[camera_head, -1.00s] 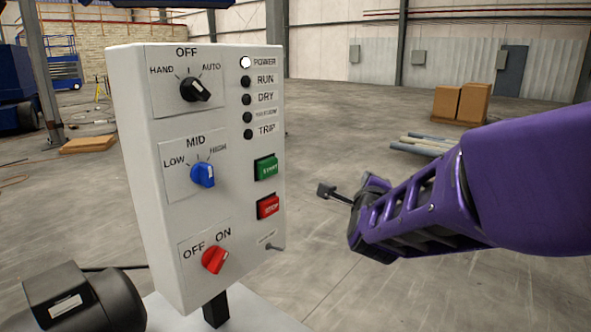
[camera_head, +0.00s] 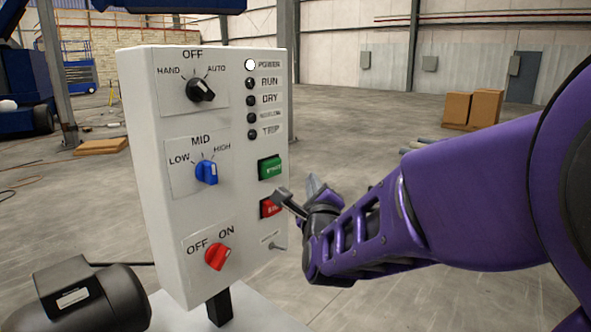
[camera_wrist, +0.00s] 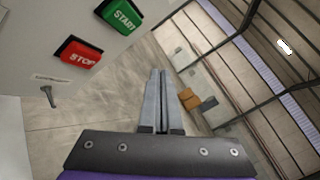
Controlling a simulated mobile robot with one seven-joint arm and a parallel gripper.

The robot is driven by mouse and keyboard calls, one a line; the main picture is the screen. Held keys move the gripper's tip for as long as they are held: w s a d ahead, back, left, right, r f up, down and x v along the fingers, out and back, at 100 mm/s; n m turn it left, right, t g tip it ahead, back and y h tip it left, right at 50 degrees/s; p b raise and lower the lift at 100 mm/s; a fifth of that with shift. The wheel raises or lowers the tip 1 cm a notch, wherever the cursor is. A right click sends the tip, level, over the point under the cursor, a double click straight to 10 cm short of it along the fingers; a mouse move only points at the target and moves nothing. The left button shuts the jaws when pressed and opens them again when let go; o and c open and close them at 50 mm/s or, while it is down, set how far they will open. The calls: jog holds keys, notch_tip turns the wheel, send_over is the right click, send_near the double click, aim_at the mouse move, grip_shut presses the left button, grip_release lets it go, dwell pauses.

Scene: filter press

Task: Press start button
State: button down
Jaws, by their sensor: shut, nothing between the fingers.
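The control panel (camera_head: 135,100) is a white box on a black post. Its green START button (camera_head: 270,167) is on the right side of the face, above the red STOP button (camera_head: 266,207). Both also show in the wrist view, START (camera_wrist: 119,15) at the top and STOP (camera_wrist: 79,53) to its lower left. My gripper (camera_head: 283,194) is shut and empty. In the head view it overlaps the right part of STOP, below START. In the wrist view the closed fingers (camera_wrist: 156,85) point past the panel's right edge, apart from both buttons.
The panel also carries a black knob (camera_head: 201,90), a blue knob (camera_head: 207,172), a red knob (camera_head: 217,257) and a column of lamps with POWER (camera_head: 250,65) lit white. A small toggle lever (camera_head: 279,246) sticks out below STOP. Floor right of the panel is open.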

aim_at(277, 166)
jog(key=w+a, duration=0.5)
jog(key=a, duration=0.1)
jog(key=shift+a, duration=0.2)
dwell(2.0)
jog(key=shift+w+a, duration=0.2)
jog(key=shift+a, duration=0.05)
jog(key=shift+w+a, duration=0.35)
jog(key=shift+a, duration=0.1)
dwell(0.9)
dwell(0.3)
jog(key=shift+s+d, duration=0.65)
jog(key=shift+d, duration=0.15)
jog(key=shift+s+d, duration=0.75)
jog(key=shift+d, duration=0.25)
jog(key=shift+s+d, duration=0.75)
jog(key=shift+d, duration=0.2)
